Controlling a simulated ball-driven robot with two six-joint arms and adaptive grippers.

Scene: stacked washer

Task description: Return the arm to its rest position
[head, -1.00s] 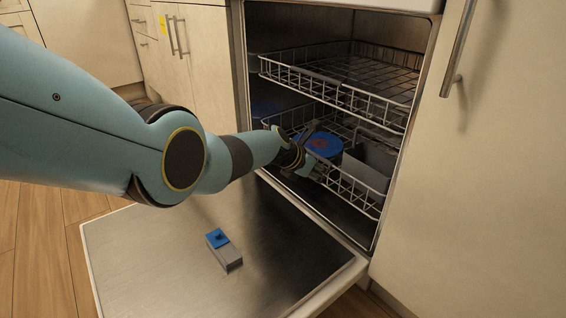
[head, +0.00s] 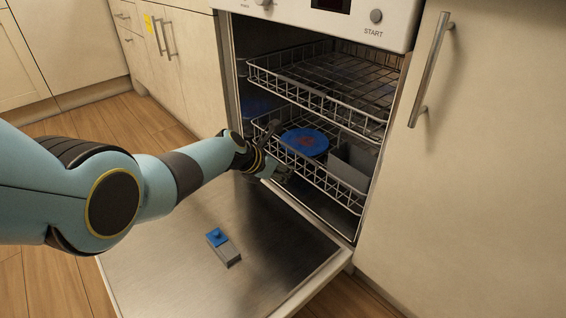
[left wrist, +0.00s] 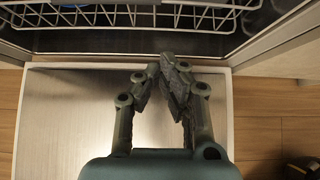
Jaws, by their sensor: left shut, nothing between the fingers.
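My left arm reaches in from the left in the head view. Its gripper (head: 277,150) is at the front edge of the lower dishwasher rack (head: 318,178), partly hidden by the wrist. In the left wrist view the left gripper (left wrist: 163,68) is shut with its fingertips together and nothing between them. It is over the open dishwasher door (left wrist: 70,120). My right gripper is not in view.
The dishwasher door (head: 190,280) is folded down flat, with a small blue and grey block (head: 229,254) on it. The upper rack (head: 350,88) is above the lower one, which holds a blue plate (head: 305,141) and a grey bin (head: 352,165). Cabinets stand either side.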

